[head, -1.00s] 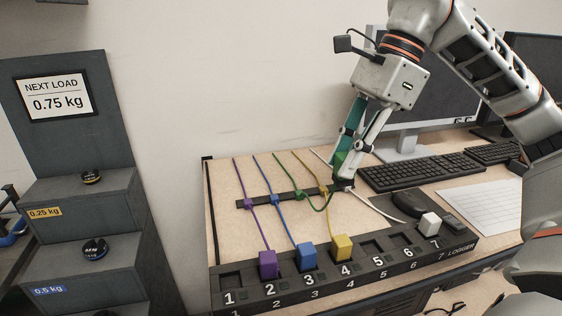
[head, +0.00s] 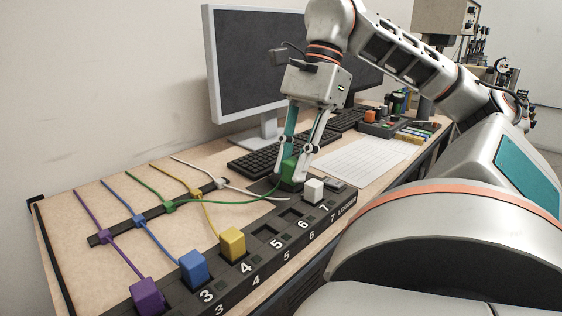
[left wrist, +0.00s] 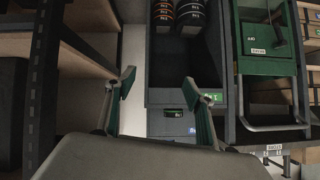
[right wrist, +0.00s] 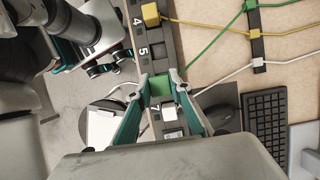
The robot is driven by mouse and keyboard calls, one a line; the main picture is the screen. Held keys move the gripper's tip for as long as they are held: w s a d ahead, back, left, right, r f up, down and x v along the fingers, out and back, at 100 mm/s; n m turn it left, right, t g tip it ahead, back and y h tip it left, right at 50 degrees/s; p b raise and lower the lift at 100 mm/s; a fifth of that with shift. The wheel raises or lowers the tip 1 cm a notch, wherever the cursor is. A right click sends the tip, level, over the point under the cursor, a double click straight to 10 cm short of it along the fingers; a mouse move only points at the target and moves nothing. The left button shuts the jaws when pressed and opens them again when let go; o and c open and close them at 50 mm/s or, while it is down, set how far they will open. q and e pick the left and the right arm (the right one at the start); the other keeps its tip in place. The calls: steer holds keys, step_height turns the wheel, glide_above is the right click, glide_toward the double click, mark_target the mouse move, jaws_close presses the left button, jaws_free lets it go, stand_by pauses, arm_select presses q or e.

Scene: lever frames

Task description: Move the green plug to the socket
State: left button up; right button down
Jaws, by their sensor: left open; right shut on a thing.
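My right gripper (head: 289,172) is shut on the green plug (head: 288,168); its green cable trails left to a clip. The plug also shows between the fingers in the right wrist view (right wrist: 160,86), overlapping the strip just above the white plug. In the head view it appears behind the far end of the LOGGER socket strip (head: 255,257); its height above the strip is hard to tell. Socket 5 (head: 264,232) and socket 6 (head: 290,213) look empty. My left gripper (left wrist: 159,86) is open and empty, away from the desk, facing shelves.
The purple plug (head: 147,296), blue plug (head: 193,269), yellow plug (head: 232,244) and white plug (head: 314,190) sit in the strip. A mouse (right wrist: 223,118), keyboard (head: 254,162) and monitor (head: 240,65) are close to the right gripper. Paper (head: 365,160) lies to the right.

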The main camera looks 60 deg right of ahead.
mark_target(292, 190)
steer(key=f+b, duration=0.2)
steer(key=f, duration=0.1)
steer(key=f+b, duration=0.1)
steer(key=f, duration=0.1)
steer(key=shift+w, duration=0.25)
steer(key=shift+s+f, duration=0.1)
arm_select(q)
steer(key=shift+w+d+f+h, duration=0.1)
steer(key=shift+d+f+h, duration=0.05)
steer(key=shift+d, duration=0.25)
steer(key=shift+w+d+f+h, duration=0.1)
steer(key=shift+d+h, duration=0.05)
steer(key=shift+d, duration=0.25)
arm_select(e)
steer(key=shift+s+f, duration=0.1)
steer(key=shift+f, duration=0.2)
arm_select(q)
steer(key=shift+w+r, duration=0.2)
steer(key=shift+r, duration=0.1)
steer(key=shift+r, duration=0.15)
steer(key=shift+w+r, duration=0.2)
steer(key=shift+w+r, duration=0.15)
steer(key=shift+r, duration=0.15)
steer(key=shift+r+t+p, duration=0.25)
steer(key=shift+t+p, duration=0.05)
steer(key=shift+p, duration=0.05)
arm_select(e)
steer(key=shift+f, duration=0.9)
